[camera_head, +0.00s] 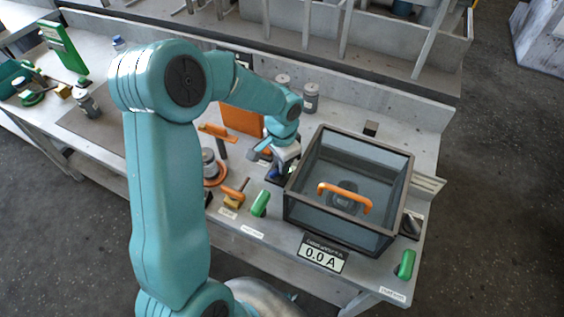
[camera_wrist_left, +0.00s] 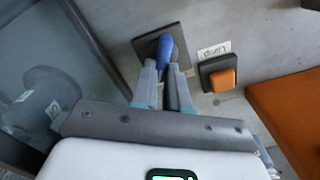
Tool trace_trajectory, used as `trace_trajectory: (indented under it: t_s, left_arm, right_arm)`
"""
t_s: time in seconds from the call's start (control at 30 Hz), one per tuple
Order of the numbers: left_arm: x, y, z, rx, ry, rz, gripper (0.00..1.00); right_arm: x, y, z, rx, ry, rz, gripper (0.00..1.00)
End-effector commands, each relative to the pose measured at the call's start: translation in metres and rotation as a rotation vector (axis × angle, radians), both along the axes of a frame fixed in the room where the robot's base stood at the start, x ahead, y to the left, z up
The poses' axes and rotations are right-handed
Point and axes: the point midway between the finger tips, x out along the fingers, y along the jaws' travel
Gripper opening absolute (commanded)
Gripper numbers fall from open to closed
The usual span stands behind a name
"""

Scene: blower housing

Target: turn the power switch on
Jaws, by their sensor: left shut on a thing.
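My left gripper (camera_wrist_left: 166,76) is shut on a small blue switch lever (camera_wrist_left: 165,47). The lever stands out of a dark square plate (camera_wrist_left: 180,42) on the grey bench. Beside it, in the left wrist view, an orange button (camera_wrist_left: 222,80) sits on a dark base, with a white label too small to read surely. In the head view my left gripper (camera_head: 274,174) reaches down just left of the clear box, and it hides most of the lever there. A display (camera_head: 321,255) at the bench front reads 0.0 A. My right gripper is not in view.
A dark-framed clear box (camera_head: 350,150) with an orange handle (camera_head: 344,196) stands close to the right of the gripper. An orange panel (camera_head: 243,118) stands behind on the left. Green handles (camera_head: 260,204) and jars (camera_head: 311,97) are nearby.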

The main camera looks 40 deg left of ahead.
Motion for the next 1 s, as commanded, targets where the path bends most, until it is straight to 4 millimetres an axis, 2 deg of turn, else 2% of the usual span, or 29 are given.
trace_trajectory:
  t_s: [0.07,0.1,0.17,0.2,0.47,0.57,0.67,1.0]
  left_arm:
    - [0.001,0.001,0.002,0.002,-0.004,-0.002,0.00]
    - [0.001,0.001,0.002,0.003,-0.004,-0.002,0.17]
    - [0.001,0.001,0.002,0.003,-0.004,-0.002,0.37]
    - [0.001,0.001,0.002,0.002,-0.004,-0.002,0.39]
    - [0.001,0.000,0.001,0.001,-0.002,0.000,0.39]
    - [0.001,0.000,0.008,0.002,-0.005,0.001,0.39]
    - [0.001,0.001,0.025,0.003,-0.007,0.001,0.39]
    - [0.001,0.000,0.114,0.002,-0.010,0.000,0.39]
  right_arm:
    - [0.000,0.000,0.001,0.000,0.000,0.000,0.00]
    - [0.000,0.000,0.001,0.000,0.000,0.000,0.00]
    - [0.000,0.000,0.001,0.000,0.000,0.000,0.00]
    - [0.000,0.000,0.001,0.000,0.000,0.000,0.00]
    - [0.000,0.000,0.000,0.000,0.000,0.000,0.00]
    - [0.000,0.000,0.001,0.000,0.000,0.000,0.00]
    - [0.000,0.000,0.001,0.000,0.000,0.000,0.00]
    - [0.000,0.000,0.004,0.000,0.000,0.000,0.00]
